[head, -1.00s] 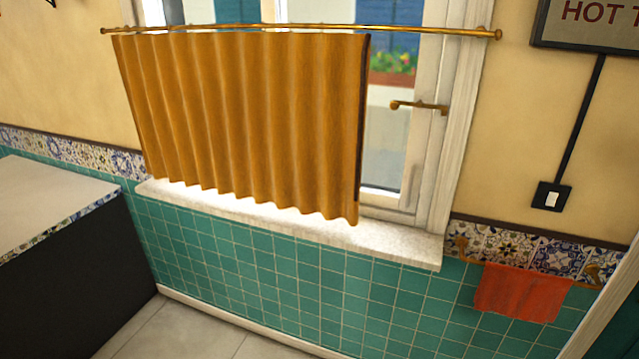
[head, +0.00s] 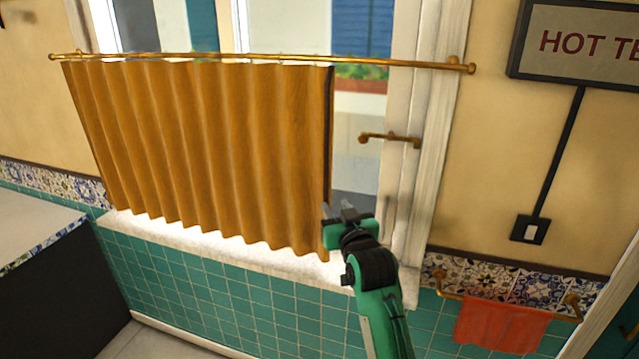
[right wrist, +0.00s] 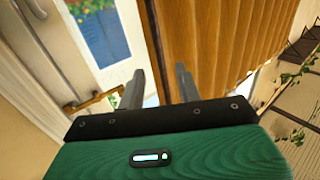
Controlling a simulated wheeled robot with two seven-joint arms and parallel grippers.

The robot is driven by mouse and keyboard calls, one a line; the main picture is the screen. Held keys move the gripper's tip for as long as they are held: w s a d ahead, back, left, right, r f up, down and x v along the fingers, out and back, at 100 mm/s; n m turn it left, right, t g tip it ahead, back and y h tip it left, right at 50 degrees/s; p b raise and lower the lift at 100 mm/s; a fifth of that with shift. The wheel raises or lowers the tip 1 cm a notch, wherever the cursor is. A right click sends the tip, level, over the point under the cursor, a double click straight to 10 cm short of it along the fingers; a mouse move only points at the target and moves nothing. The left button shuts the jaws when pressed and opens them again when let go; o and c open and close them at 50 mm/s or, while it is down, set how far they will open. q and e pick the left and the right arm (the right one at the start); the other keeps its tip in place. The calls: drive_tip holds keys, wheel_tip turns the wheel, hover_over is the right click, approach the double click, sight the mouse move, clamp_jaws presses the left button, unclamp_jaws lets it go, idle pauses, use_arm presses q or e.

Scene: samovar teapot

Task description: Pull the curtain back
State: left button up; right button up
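The mustard-brown curtain (head: 200,150) hangs in folds from a brass rod (head: 260,60) and covers the left and middle of the window. Its dark right edge (head: 329,130) hangs free. My right gripper (head: 337,210) is at the lower right edge of the curtain, in front of the window. In the right wrist view its two fingers (right wrist: 158,85) are apart, with the curtain (right wrist: 220,50) beyond them and its edge between the fingers' lines. I cannot tell whether they touch the cloth. My left gripper is not in view.
A brass window handle (head: 390,138) sticks out right of the curtain. The pale sill (head: 385,285) runs below. A red towel (head: 500,325) hangs on a rail at lower right. A counter (head: 35,215) stands at left. A light switch (head: 529,230) is on the right wall.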

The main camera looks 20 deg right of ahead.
sight(327, 191)
drive_tip(key=w+p, duration=0.3)
drive_tip(key=w, duration=0.6)
drive_tip(key=shift+w+d, duration=0.1)
drive_tip(key=shift+w, duration=0.2)
drive_tip(key=shift+w+f+p, duration=0.1)
drive_tip(key=shift+w+p, duration=0.3)
drive_tip(key=shift+w, duration=0.4)
clamp_jaws()
